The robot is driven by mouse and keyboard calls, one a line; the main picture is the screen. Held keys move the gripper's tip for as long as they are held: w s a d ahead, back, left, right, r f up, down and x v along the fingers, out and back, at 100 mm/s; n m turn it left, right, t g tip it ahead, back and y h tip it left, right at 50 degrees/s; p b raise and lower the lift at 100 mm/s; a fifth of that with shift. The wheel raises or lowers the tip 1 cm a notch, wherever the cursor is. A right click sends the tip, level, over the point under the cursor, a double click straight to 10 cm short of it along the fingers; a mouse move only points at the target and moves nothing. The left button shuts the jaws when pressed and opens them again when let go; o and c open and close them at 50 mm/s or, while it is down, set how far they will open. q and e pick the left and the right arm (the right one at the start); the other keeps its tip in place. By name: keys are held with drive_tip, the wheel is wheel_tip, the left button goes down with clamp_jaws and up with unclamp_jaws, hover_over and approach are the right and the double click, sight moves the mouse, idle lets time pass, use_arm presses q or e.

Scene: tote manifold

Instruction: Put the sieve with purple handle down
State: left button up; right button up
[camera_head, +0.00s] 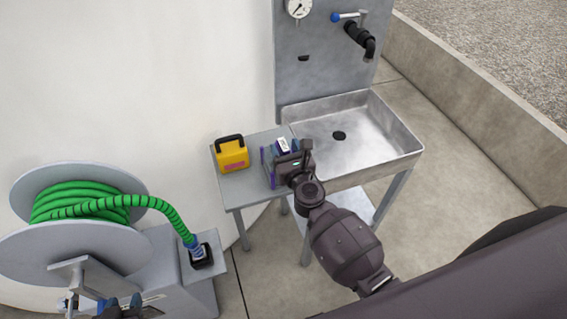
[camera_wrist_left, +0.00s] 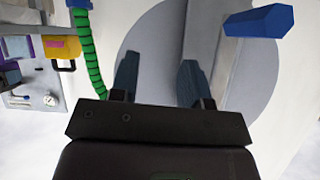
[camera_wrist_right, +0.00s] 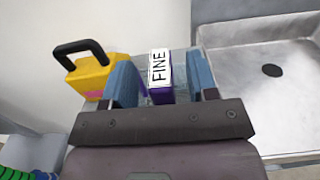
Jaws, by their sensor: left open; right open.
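The sieve with purple handle is on the small grey side table (camera_head: 248,190). Its white label reading FINE (camera_wrist_right: 159,68) and the purple handle (camera_wrist_right: 161,96) show in the right wrist view. My right gripper (camera_head: 284,158) is open over the sieve, with one blue finger on each side of the handle. Purple edges of the sieve (camera_head: 265,164) show beside the gripper in the head view; the gripper hides much of the rest. My left gripper (camera_head: 120,308) is open and empty at the bottom left; its two fingers show in the left wrist view (camera_wrist_left: 157,75).
A yellow case (camera_head: 232,155) with a black handle stands on the table left of the sieve. A metal sink (camera_head: 372,125) with a tap adjoins the table on the right. A reel with green hose (camera_head: 85,203) stands at the left. The table's front part is bare.

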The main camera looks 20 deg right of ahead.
drive_tip(key=shift+w, duration=0.4)
clamp_jaws()
